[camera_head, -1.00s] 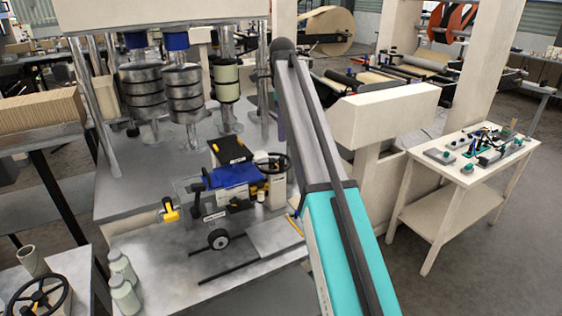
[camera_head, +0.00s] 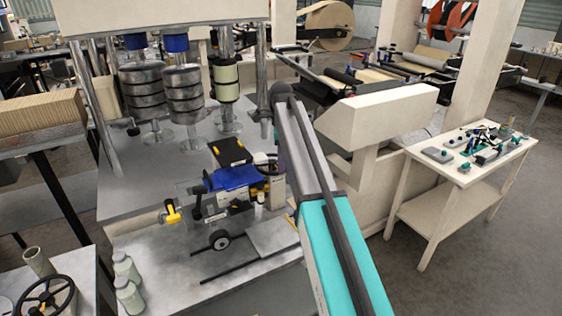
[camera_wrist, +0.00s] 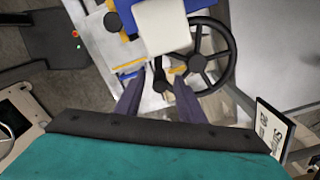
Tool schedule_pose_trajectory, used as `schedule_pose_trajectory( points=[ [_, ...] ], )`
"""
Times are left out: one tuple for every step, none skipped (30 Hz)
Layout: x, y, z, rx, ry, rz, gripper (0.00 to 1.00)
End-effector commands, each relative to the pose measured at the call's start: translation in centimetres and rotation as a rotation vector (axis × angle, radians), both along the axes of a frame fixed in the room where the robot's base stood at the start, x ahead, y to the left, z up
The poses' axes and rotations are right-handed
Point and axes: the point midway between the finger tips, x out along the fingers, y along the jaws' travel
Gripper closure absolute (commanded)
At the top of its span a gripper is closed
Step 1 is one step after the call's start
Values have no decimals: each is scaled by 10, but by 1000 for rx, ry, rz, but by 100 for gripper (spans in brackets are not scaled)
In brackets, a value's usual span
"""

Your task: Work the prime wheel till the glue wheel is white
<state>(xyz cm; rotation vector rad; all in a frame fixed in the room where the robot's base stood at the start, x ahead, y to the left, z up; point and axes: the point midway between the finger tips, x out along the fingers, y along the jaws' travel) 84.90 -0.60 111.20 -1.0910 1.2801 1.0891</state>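A black spoked handwheel, likely the prime wheel (camera_wrist: 198,63), shows in the wrist view beside a white block. In the head view the black handwheel (camera_head: 262,160) is partly hidden by my arm. A small dark wheel with a white centre (camera_head: 220,240) stands low at the front of the blue-and-black unit; I cannot tell if it is the glue wheel. My gripper (camera_wrist: 158,88) is open, its two purple-grey fingers apart. A black knob or lever (camera_wrist: 160,78) shows between and beyond them; contact cannot be told. My gripper is hidden behind my arm in the head view.
Steel rollers (camera_head: 182,95) stand behind the unit. A cream side table (camera_head: 450,165) with tools is at the right. A sign (camera_wrist: 268,135) stands at the wrist view's right.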

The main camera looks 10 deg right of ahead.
Motion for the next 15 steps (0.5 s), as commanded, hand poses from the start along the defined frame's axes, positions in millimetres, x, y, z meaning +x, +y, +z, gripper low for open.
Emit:
schedule_pose_trajectory(
  points=[
    [-1, 0, -3, 0, 1, 0, 64],
    [-1, 0, -4, 0, 0, 0, 64],
    [-1, 0, -6, 0, 0, 0, 64],
    [0, 0, -7, 0, -1, 1, 64],
    [0, 0, -8, 0, -1, 1, 64],
    [0, 1, -9, 0, -1, 1, 64],
    [0, 1, -10, 0, -1, 1, 64],
    [0, 1, -10, 0, -1, 1, 64],
    [0, 1, -11, 0, -1, 1, 64],
    [0, 1, -11, 0, -1, 1, 64],
    [0, 1, -11, 0, -1, 1, 64],
    [0, 1, -11, 0, -1, 1, 64],
    [0, 1, -11, 0, -1, 1, 64],
    [0, 1, -11, 0, -1, 1, 64],
    [0, 1, -11, 0, -1, 1, 64]
  ],
)
